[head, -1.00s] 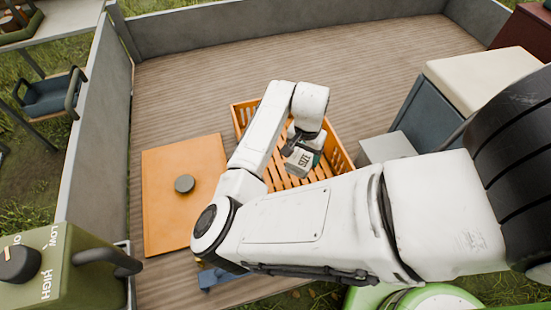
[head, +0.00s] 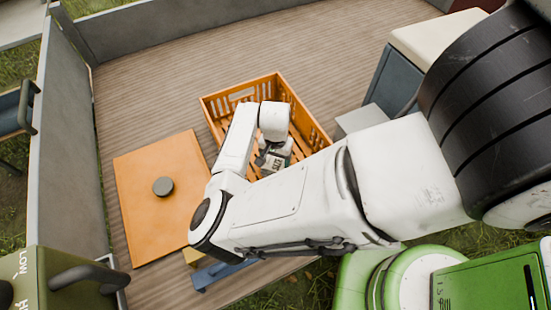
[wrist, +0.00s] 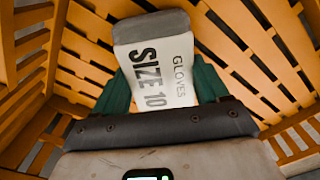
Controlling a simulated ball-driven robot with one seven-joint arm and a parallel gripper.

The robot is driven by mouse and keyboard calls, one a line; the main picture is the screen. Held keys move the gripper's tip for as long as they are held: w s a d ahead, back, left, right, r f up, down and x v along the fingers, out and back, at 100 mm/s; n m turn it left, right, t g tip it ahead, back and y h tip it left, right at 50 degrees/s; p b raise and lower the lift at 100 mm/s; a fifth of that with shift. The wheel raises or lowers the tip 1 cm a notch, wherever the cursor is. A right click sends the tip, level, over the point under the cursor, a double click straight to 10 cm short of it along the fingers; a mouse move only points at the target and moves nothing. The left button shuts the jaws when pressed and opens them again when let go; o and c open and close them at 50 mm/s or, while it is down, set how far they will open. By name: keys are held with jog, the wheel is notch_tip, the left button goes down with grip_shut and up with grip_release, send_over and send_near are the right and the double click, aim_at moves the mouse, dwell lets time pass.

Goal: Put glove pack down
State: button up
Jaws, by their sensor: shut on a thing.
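The glove pack (wrist: 158,62) is a white and grey pack marked "GLOVES SIZE 10". My gripper (wrist: 160,90) is shut on it, with a green finger on each side. In the head view the pack (head: 274,162) shows small below my wrist, over the orange slatted crate (head: 312,128). In the wrist view the crate's slats lie behind the pack, and its walls (wrist: 28,45) rise at the sides. I cannot tell whether the pack touches the crate floor. My arm hides the near part of the crate.
An orange board with a dark round knob (head: 150,215) lies left of the crate. A blue bin with a cream lid (head: 388,75) and a grey block (head: 358,119) stand to the right. Grey walls (head: 65,130) edge the wooden floor. The floor behind the crate is clear.

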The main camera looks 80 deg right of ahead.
aim_at(276, 160)
jog(key=shift+f, duration=0.15)
jog(key=shift+c, duration=0.6)
jog(key=o, duration=1.3)
notch_tip(276, 160, up, 12)
jog(key=shift+r+p, duration=0.1)
jog(key=shift+p, duration=0.2)
